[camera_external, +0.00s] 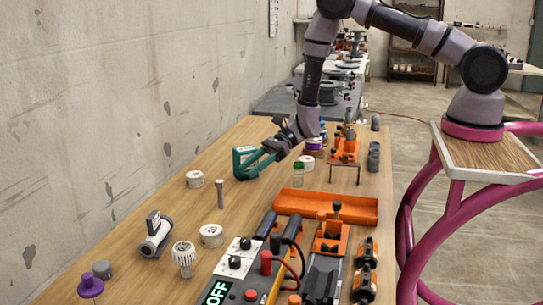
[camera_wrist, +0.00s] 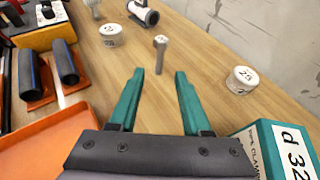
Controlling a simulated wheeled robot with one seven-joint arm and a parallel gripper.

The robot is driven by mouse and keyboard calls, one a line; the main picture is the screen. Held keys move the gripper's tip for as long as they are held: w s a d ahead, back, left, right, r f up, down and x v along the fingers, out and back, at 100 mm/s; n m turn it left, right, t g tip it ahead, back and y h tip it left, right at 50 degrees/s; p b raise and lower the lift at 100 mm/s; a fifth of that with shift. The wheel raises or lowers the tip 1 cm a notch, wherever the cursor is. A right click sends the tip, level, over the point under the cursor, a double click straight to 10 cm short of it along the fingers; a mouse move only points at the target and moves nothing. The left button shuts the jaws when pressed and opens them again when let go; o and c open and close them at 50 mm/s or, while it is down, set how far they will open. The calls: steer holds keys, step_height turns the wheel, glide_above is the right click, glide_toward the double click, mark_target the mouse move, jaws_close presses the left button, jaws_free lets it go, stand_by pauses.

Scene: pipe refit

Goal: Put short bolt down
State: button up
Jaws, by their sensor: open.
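A grey bolt (camera_external: 220,193) stands upright on the wooden table, its wider end up. It also shows in the wrist view (camera_wrist: 159,54), standing just past my fingertips and lined up with the gap between them. My gripper (camera_wrist: 159,73) has its two teal fingers spread apart, with nothing between them. In the external view my gripper (camera_external: 257,164) is low over the table, right of the bolt and apart from it. It overlaps a teal box there, so the fingertips are hard to make out.
The teal pipe clamp box (camera_wrist: 270,150) is close beside my right finger in the wrist view. White round caps (camera_external: 195,179) (camera_external: 211,236) stand near the bolt. An orange tray (camera_external: 326,206) lies to the right. Bare table surrounds the bolt.

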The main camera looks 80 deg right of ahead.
steer(key=s+a+r+n+g, duration=0.15)
steer(key=s+r+n, duration=0.25)
steer(key=r, duration=0.6)
steer(key=s+r+n+g, duration=0.2)
steer(key=s+r+n, duration=0.2)
steer(key=r, duration=0.6)
steer(key=s+a+r+n+g, duration=0.1)
steer(key=s+r+n+g, duration=0.2)
steer(key=r, duration=0.7)
steer(key=s+d+r+n+t+h, duration=0.2)
steer(key=s+d+r+n+h, duration=0.1)
steer(key=s, duration=0.5)
steer(key=s+d+r+n+t+h, duration=0.2)
steer(key=s+d+r+n+h, duration=0.1)
steer(key=s+r, duration=0.4)
steer(key=s+d+r+n+t+h, duration=0.2)
steer(key=s+d+r+n, duration=0.2)
steer(key=s, duration=0.6)
steer(key=shift+s+d+r+h, duration=0.4)
steer(key=shift+d, duration=0.45)
